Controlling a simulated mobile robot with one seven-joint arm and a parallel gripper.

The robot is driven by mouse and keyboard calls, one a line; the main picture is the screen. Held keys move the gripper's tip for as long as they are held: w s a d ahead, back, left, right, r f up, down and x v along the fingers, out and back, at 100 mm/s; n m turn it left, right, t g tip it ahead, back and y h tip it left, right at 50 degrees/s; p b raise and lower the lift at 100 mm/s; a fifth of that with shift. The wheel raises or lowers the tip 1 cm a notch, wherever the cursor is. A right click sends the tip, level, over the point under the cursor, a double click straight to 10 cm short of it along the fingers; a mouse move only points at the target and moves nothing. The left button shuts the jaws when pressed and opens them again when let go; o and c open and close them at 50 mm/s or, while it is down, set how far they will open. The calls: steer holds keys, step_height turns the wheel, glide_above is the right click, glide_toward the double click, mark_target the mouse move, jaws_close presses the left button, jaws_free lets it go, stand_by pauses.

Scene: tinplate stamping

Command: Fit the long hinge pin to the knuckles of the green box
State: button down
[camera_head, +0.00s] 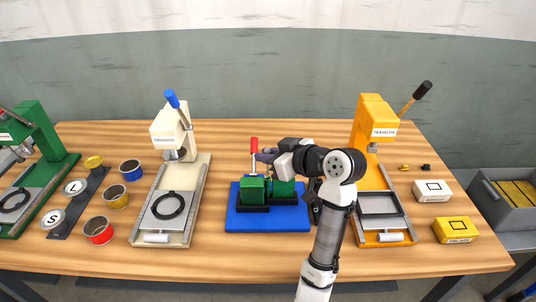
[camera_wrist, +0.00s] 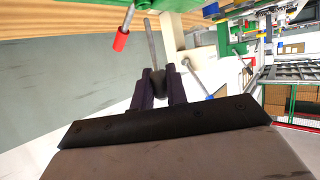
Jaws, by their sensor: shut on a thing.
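The green box (camera_head: 253,190) sits in black holders on a blue plate (camera_head: 231,221) in the middle of the table; a second green part (camera_head: 283,188) stands just right of it. In the wrist view green parts (camera_wrist: 88,12) show at the top edge. My gripper (camera_wrist: 160,84) is shut on the hinge pin (camera_wrist: 152,45), a thin grey rod pointing up the picture from a dark round end between the purple fingers. In the head view my gripper (camera_head: 266,157) is above the green box, beside the red handle. The pin's tip and the knuckles cannot be made out clearly.
A red-handled clamp (camera_head: 254,146) rises behind the green box, close to my gripper; its red tip (camera_wrist: 122,39) shows beside the pin. A cream press (camera_head: 170,130) stands left, an orange press (camera_head: 374,120) right. Several small cans (camera_head: 98,230) stand at the left.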

steer(key=shift+f+b, duration=1.05)
steer(key=shift+f, duration=0.3)
steer(key=shift+s+f, duration=0.15)
steer(key=shift+f, duration=0.15)
stand_by(0.4)
steer(key=shift+w+a+r, duration=0.1)
steer(key=shift+w+r, duration=0.1)
steer(key=shift+r, duration=0.1)
stand_by(1.1)
steer(key=shift+f, duration=0.25)
stand_by(0.5)
steer(key=shift+s+f+b, duration=0.15)
steer(key=shift+f+b, duration=0.2)
steer(key=shift+f, duration=0.1)
steer(key=shift+w+r+p, duration=0.2)
steer(key=shift+r+p, duration=0.15)
steer(key=shift+r, duration=0.2)
stand_by(1.2)
steer(key=shift+f, duration=0.25)
